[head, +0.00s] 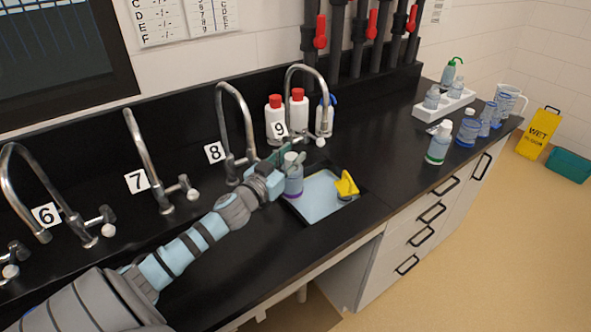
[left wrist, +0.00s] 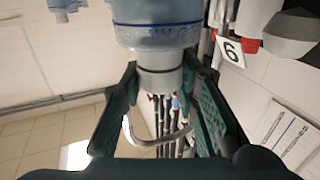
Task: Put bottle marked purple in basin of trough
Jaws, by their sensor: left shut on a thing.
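The bottle marked purple (head: 293,182) is a clear bluish bottle with a purple band low down and a pale cap. It is upright at the left end of the basin (head: 318,200) in the head view. I cannot tell whether its base touches the basin floor. My left gripper (head: 287,162) is shut on its upper part. In the left wrist view, the bottle (left wrist: 157,32) appears upside down, with its white cap and neck between the fingers (left wrist: 160,85). My right gripper is not in view.
A yellow object (head: 346,185) sits at the basin's right side. Tap 9 (head: 312,75) arches behind the basin, near red-capped white bottles (head: 277,120). A green-marked bottle (head: 440,143), other bottles and a white rack (head: 443,104) stand farther right. The counter between is clear.

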